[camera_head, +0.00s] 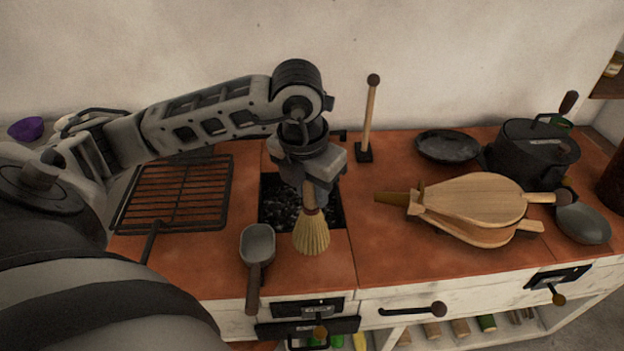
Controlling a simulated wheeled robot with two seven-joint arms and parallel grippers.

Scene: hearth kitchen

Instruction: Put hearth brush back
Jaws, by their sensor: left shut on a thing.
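The hearth brush (311,235) has pale straw bristles that point down and a short wooden handle. My left gripper (313,196) is shut on the brush's handle from above. It holds the brush upright over the front edge of the dark coal pit (270,185) in the tiled counter. The gripper hides most of the handle. I cannot tell whether the bristle tips touch the tiles. My right gripper is not in view.
A metal scoop (257,245) lies left of the brush, its handle over the counter's front edge. A grill rack (178,190) is further left. An upright wooden rod on a black base (368,120) stands behind. Wooden bellows (475,205), a pan (447,146) and a black pot (530,150) are right. Tiles right of the brush are clear.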

